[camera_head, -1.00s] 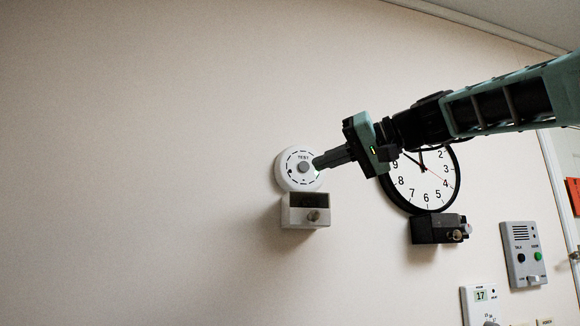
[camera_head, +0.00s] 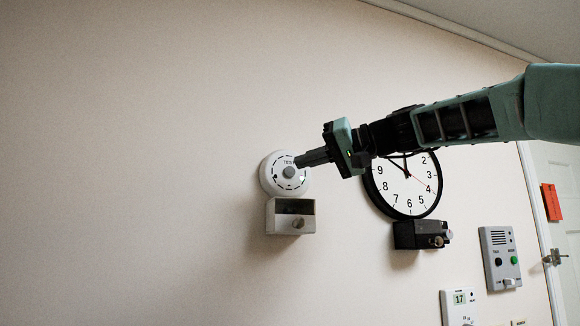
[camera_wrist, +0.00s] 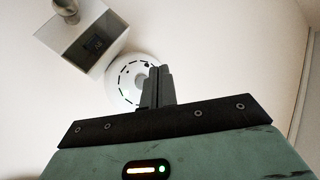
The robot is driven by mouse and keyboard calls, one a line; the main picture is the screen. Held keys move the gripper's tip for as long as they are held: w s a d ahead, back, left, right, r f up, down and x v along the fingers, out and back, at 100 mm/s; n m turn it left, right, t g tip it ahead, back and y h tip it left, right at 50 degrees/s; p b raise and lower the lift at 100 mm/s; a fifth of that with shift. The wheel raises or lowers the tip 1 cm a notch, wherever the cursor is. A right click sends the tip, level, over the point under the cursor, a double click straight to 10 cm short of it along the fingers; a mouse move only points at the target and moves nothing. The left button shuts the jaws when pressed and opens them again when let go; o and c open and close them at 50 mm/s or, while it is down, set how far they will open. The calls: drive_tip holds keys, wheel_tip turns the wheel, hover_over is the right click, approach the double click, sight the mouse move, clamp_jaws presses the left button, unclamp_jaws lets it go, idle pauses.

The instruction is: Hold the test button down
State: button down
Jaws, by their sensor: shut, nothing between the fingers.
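A round white detector (camera_head: 272,180) marked TEST is on the wall, with a grey test button (camera_head: 289,172) at its middle. My gripper (camera_head: 297,163) is shut and empty, its fingertips right at the upper right side of the button. I cannot tell whether they touch it or whether the button is pressed in.
Below the detector is a white box with a knob (camera_head: 282,222). A wall clock (camera_head: 405,190) hangs behind my arm, with a dark box (camera_head: 407,235) under it. An intercom panel (camera_head: 500,257) and a thermostat (camera_head: 458,308) are at lower right. The left wall is bare.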

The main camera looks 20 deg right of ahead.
sight(290, 172)
drive_tip(key=shift+w+p, duration=0.6)
drive_tip(key=shift+w, duration=1.75)
drive_tip(key=shift+w, duration=0.1)
drive_tip(key=shift+w, duration=0.3)
drive_tip(key=shift+w, duration=0.4)
idle(1.7)
drive_tip(key=shift+s, duration=0.15)
drive_tip(key=shift+s+b, duration=0.5)
drive_tip(key=shift+s, duration=0.15)
